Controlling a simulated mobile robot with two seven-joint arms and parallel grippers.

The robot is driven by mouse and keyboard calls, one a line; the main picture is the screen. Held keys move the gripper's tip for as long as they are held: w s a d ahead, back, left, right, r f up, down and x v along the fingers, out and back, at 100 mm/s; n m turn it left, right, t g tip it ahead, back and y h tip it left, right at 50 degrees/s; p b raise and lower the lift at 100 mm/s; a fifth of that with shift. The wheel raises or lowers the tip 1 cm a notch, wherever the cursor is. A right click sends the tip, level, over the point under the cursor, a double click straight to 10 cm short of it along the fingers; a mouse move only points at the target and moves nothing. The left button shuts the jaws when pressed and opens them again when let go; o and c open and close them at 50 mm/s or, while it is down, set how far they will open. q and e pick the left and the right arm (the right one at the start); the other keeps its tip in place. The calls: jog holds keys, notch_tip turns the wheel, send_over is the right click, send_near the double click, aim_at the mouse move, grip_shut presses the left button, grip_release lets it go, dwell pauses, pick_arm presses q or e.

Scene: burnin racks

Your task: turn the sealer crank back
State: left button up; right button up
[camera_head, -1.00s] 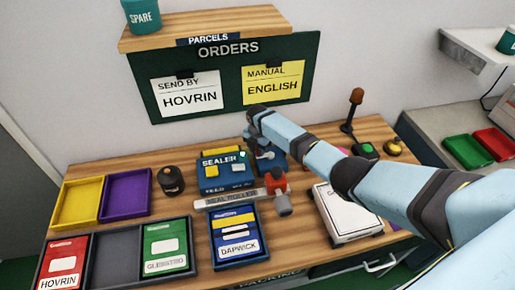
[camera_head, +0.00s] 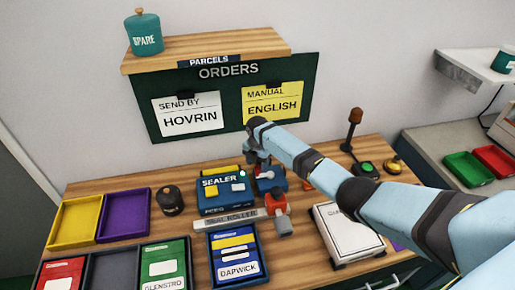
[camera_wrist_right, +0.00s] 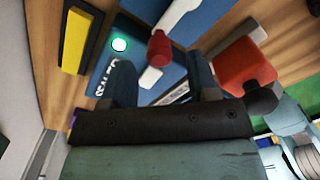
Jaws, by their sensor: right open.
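The blue sealer (camera_head: 224,196) stands on the wooden bench, with a green light on its top. Its crank shows in the right wrist view as a pale lever (camera_wrist_right: 178,14) with a dark red knob (camera_wrist_right: 159,48). In the head view the crank (camera_head: 267,174) is small, at the sealer's right part. My right gripper (camera_head: 258,160) is above that part, pointing down. In the right wrist view its two fingers (camera_wrist_right: 163,82) are apart, with the knob just beyond the gap between them. I cannot tell whether they touch it. My left gripper is out of view.
A black pot (camera_head: 170,200) stands left. An upright lever (camera_head: 352,130) stands behind right.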

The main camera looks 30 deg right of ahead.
notch_tip(320, 180, up, 10)
jog(key=b, duration=0.1)
jog(key=shift+r, duration=0.15)
dwell(0.4)
